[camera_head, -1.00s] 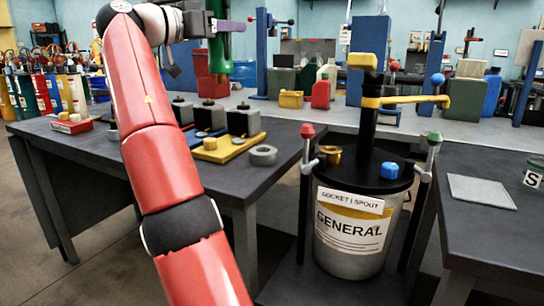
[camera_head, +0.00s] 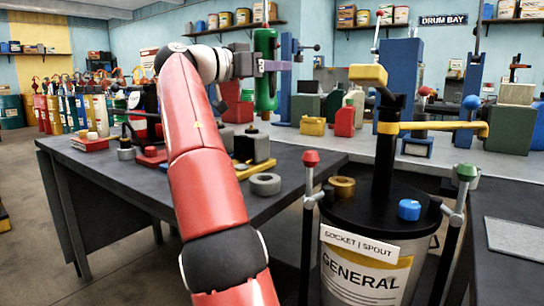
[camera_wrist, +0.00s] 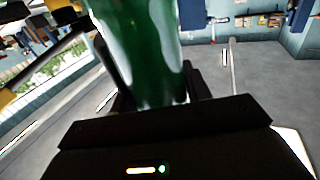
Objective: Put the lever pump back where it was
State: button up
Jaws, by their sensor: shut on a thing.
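A green cylinder, which looks like the lever pump body (camera_head: 265,85), hangs upright in my gripper (camera_head: 274,66) above the back of the dark bench in the head view. Its top runs out of the frame. My gripper is shut on it. In the wrist view the green body (camera_wrist: 140,50) stands between the dark fingers, and its lower end is hidden by the gripper housing. My gripper is to the upper left of the drum labelled GENERAL (camera_head: 365,275), well apart from it.
A black pump with a yellow spout (camera_head: 440,127) stands on the drum, beside a brass ring (camera_head: 342,186) and a blue cap (camera_head: 409,209). A grey ring (camera_head: 265,184) and black blocks sit on the dark bench (camera_head: 205,205). Blue columns and canisters crowd the grey counter behind.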

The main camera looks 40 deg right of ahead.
notch_tip(320, 180, down, 15)
jog(key=b, duration=0.7)
jog(key=shift+f+b, duration=0.15)
jog(key=shift+b, duration=0.2)
jog(key=shift+f, duration=0.1)
jog(key=shift+f+b, duration=0.35)
jog(key=shift+b, duration=0.1)
jog(key=o, duration=1.5)
jog(key=shift+r, duration=0.15)
jog(key=a, duration=1.2)
jog(key=shift+w+r+p, duration=0.25)
jog(key=shift+w+p, duration=0.15)
jog(key=shift+p, duration=0.05)
